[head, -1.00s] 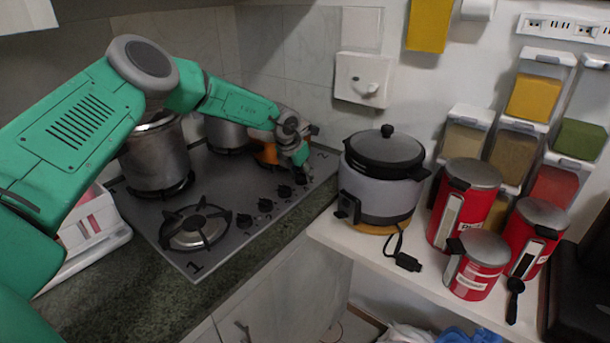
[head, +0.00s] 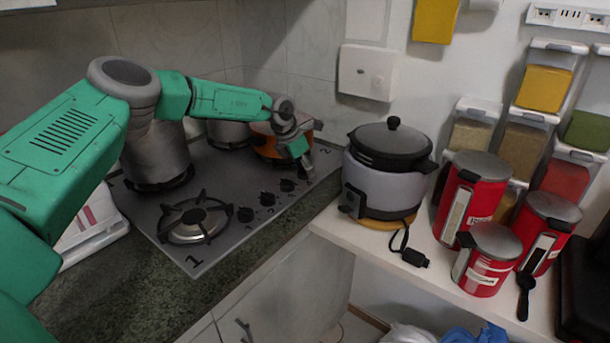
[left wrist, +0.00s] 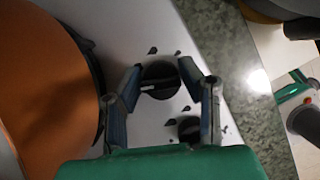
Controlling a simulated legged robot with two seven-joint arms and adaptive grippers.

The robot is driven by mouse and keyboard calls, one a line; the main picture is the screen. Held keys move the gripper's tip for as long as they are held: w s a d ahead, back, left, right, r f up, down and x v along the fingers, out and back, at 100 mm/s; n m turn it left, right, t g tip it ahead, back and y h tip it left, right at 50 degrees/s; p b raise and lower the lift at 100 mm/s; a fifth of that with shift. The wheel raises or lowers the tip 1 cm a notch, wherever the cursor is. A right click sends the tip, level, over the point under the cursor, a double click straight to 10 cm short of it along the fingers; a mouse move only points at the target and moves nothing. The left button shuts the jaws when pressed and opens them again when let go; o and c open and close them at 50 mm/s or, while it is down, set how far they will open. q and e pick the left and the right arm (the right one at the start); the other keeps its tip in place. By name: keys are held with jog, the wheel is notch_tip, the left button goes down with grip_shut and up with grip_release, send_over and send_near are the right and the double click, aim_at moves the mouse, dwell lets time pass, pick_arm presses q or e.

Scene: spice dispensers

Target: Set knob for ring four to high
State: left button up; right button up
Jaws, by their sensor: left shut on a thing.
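My left gripper (head: 306,165) is at the far end of this row. In the left wrist view its two fingers (left wrist: 161,78) are on either side of a round black knob (left wrist: 162,76), shut on it. The knob's white pointer mark faces left in that view. In the head view the gripper hides the held knob. My right gripper is not in view.
An orange pot (head: 268,146) stands close beside the gripper, also large at left in the left wrist view (left wrist: 45,90). A steel pot (head: 156,155) is on the left ring. The front ring (head: 195,222) is empty. A rice cooker (head: 385,185) stands right of the hob.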

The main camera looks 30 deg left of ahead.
pick_arm(q)
jog(key=shift+s+f+m+h+b, duration=0.2)
jog(key=shift+f+m+h+b, duration=0.1)
jog(key=shift+f+m+b, duration=0.4)
jog(key=shift+a+r+m+g+h+b, duration=0.15)
jog(key=shift+m+g+b, duration=0.1)
jog(key=shift+m+b, duration=0.25)
jog(key=shift+r+m+g+h+b, duration=0.15)
jog(key=shift+m+g+b, duration=0.15)
jog(key=shift+m, duration=0.7)
jog(key=o, duration=1.1)
jog(key=shift+o, duration=0.2)
jog(key=shift+r, duration=0.1)
jog(key=shift+w+r, duration=0.1)
jog(key=shift+r, duration=0.05)
